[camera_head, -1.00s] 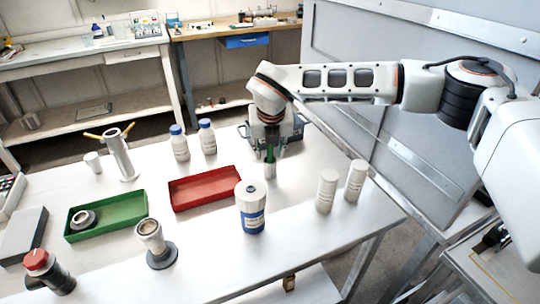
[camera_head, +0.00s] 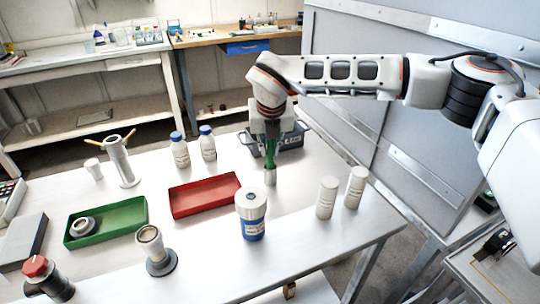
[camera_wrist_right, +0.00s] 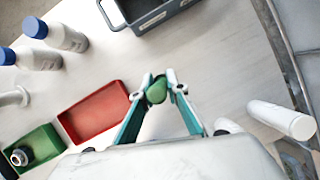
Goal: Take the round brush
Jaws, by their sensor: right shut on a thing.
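The round brush shows as a green, rounded handle end (camera_wrist_right: 157,92) between the fingertips in the right wrist view. My right gripper (camera_wrist_right: 160,84) points down and is shut on the green handle. My left gripper is not in view.
A grey crate (camera_head: 291,138) stands close behind the gripper. Two blue-capped bottles (camera_head: 180,150) stand behind the red tray. A grey panel rises behind my right arm.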

